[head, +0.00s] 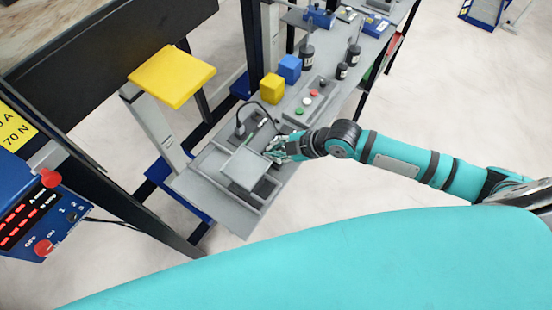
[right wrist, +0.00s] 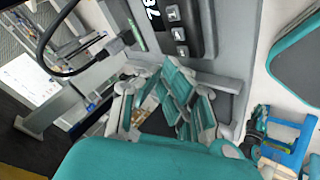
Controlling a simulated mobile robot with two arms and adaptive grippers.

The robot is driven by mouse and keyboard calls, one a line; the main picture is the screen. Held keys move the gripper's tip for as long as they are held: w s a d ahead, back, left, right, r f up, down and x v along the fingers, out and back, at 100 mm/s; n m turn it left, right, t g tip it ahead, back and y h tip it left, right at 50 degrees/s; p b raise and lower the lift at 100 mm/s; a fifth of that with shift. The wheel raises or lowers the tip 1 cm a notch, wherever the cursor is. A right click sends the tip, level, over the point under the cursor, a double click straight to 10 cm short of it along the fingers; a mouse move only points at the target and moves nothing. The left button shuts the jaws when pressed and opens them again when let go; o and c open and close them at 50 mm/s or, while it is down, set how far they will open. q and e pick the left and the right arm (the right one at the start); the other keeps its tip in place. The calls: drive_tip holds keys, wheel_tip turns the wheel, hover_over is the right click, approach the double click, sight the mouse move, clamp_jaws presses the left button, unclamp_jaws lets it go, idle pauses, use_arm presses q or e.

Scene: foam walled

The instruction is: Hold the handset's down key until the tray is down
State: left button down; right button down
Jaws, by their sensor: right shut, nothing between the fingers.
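The handset (right wrist: 180,22) shows at the top of the right wrist view, dark, with a lit display cut off by the frame edge and a column of grey keys. My right gripper (right wrist: 187,85) is shut and empty, its teal fingertips just below the lowest visible key in that picture; I cannot tell whether they touch the handset. In the head view, the right gripper (head: 276,150) is at the right edge of a flat grey square plate (head: 245,168), apparently the tray; its height is hard to judge. My left gripper is not in view.
A black cable (right wrist: 42,45) loops to a plug left of the handset. Behind the gripper stand a button box (head: 309,100), yellow (head: 271,88) and blue (head: 289,68) blocks and dark bottles. A yellow-topped post (head: 172,75) and a blue control box (head: 40,215) are at left.

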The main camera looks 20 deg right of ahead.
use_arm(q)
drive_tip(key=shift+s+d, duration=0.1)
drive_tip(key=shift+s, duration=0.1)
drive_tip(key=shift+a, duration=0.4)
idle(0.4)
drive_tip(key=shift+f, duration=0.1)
use_arm(e)
drive_tip(key=shift+f, duration=0.1)
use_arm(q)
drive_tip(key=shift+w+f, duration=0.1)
use_arm(e)
drive_tip(key=shift+f, duration=0.35)
use_arm(q)
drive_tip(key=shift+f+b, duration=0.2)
drive_tip(key=shift+b, duration=0.15)
use_arm(e)
drive_tip(key=shift+f, duration=0.3)
idle(2.5)
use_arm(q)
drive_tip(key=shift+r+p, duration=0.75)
use_arm(e)
drive_tip(key=shift+r, duration=0.75)
